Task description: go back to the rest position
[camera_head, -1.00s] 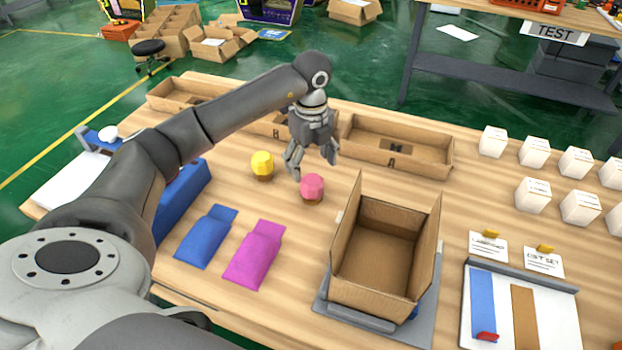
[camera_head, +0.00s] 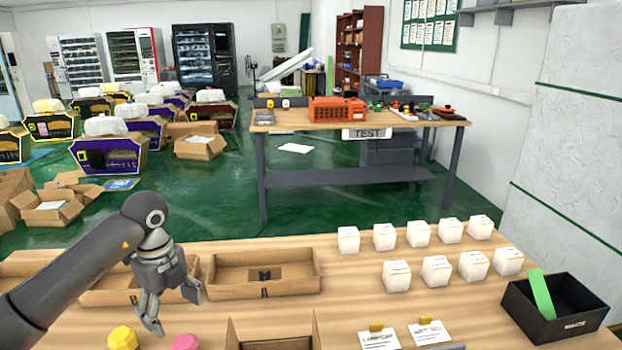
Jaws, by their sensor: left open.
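My left gripper (camera_head: 174,312) is at the lower left of the head view. Its fingers are spread and point down, with nothing between them. It hangs above the table (camera_head: 430,300), in front of a shallow cardboard tray (camera_head: 110,298). A yellow bottle cap (camera_head: 122,338) and a pink bottle cap (camera_head: 185,342) show just below the gripper, cut off by the picture's bottom edge. The gripper appears apart from both. My left arm comes in from the left edge. My right gripper does not show.
An open cardboard box (camera_head: 272,343) stands right of the gripper, with a shallow tray (camera_head: 264,286) behind it. Several white boxes (camera_head: 435,271) stand in rows at the right. A black bin (camera_head: 555,309) holds a green strip.

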